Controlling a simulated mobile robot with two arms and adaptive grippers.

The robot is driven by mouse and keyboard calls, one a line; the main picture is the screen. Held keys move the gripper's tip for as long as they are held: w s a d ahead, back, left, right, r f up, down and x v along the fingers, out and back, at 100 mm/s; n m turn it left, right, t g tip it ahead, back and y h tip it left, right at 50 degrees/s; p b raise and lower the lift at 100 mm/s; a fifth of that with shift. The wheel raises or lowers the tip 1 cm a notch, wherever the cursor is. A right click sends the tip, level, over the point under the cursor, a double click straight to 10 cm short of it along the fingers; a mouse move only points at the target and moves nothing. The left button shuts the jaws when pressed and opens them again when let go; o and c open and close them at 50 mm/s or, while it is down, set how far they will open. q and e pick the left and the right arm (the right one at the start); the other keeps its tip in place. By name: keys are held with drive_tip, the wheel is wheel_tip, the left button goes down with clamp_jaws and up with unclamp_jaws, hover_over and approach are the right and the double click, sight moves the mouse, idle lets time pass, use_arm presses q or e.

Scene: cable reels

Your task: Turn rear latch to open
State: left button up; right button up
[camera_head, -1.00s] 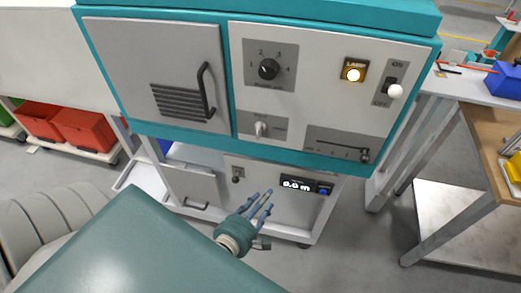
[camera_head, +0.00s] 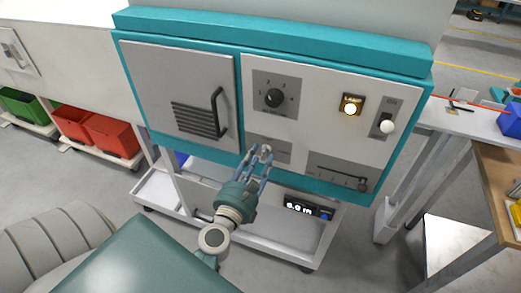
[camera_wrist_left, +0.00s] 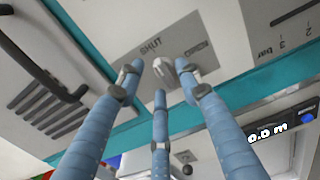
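The latch (camera_head: 266,150) is a small pale knob on a grey plate low on the teal-framed cabinet front. In the left wrist view the latch (camera_wrist_left: 184,70) sits beside the word SHUT, with a second label, hard to read, to its right. My left gripper (camera_head: 258,160) comes up from below, with its three blue fingers spread. In the left wrist view the gripper (camera_wrist_left: 163,86) has fingertips close around the latch, and no firm grip shows. Whether any finger touches it I cannot tell. My right gripper is in no view.
Left of the latch is a grey door with a black handle (camera_head: 219,112). Above is a black rotary dial (camera_head: 273,98); to the right are a lit lamp (camera_head: 350,106), a white-knobbed switch (camera_head: 386,126) and a slider (camera_head: 361,185). A display (camera_head: 302,206) sits below.

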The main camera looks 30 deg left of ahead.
use_arm(q)
drive_tip(key=shift+x, duration=0.95)
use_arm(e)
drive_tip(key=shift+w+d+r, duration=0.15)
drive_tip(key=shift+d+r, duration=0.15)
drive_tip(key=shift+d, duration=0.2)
use_arm(q)
clamp_jaws()
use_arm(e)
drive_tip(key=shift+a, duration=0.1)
